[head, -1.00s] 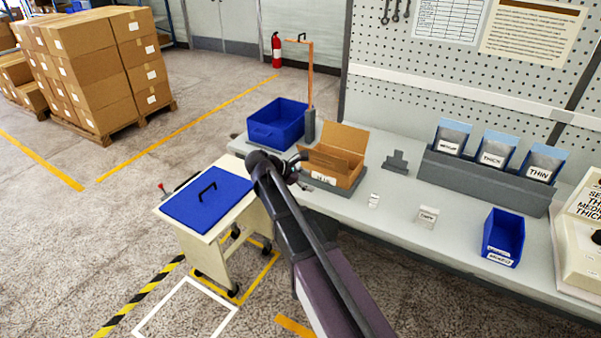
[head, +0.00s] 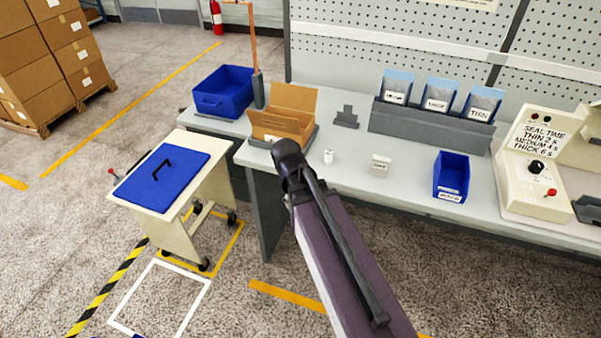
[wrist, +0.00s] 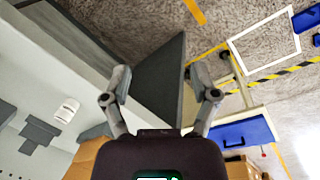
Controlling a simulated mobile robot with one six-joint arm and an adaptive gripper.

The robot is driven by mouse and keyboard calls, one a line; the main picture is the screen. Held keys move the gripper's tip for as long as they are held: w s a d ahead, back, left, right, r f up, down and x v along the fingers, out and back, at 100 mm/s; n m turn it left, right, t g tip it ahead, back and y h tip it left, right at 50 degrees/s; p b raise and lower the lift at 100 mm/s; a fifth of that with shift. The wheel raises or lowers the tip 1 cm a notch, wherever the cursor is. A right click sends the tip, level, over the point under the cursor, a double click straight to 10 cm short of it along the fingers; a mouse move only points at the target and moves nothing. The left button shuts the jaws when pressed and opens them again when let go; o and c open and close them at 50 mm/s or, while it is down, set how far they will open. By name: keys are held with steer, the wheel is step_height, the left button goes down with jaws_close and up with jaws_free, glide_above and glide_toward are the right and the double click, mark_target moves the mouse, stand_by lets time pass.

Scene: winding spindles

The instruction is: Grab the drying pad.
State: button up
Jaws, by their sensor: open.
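I cannot tell for sure which item is the drying pad. Two small white items lie on the workbench (head: 230,128): a small labelled white piece (head: 328,156) right of the open carton, and a small labelled white block (head: 380,165) farther right. The white piece also shows in the wrist view (wrist: 66,110), left of my gripper and apart from it. My gripper (wrist: 163,92) is open and empty, with its fingers spread over the bench's front edge and the floor. In the head view my own arm hides the fingers.
An open carton (head: 283,122) stands by the bench's left part, with a blue bin (head: 222,92) behind it. A grey stand (head: 346,118), pouch rack (head: 430,124), small blue bin (head: 451,176) and sealer (head: 532,180) stand rightward. A cart with a blue lid (head: 170,180) stands left.

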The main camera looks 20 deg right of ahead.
steer(key=s+m+y, duration=0.1)
steer(key=s+m, duration=0.2)
steer(key=shift+s+a+f+y, duration=0.1)
steer(key=shift+s+y, duration=0.1)
steer(key=shift+y, duration=0.2)
steer(key=shift+c, duration=1.4)
steer(key=shift+a, duration=0.15)
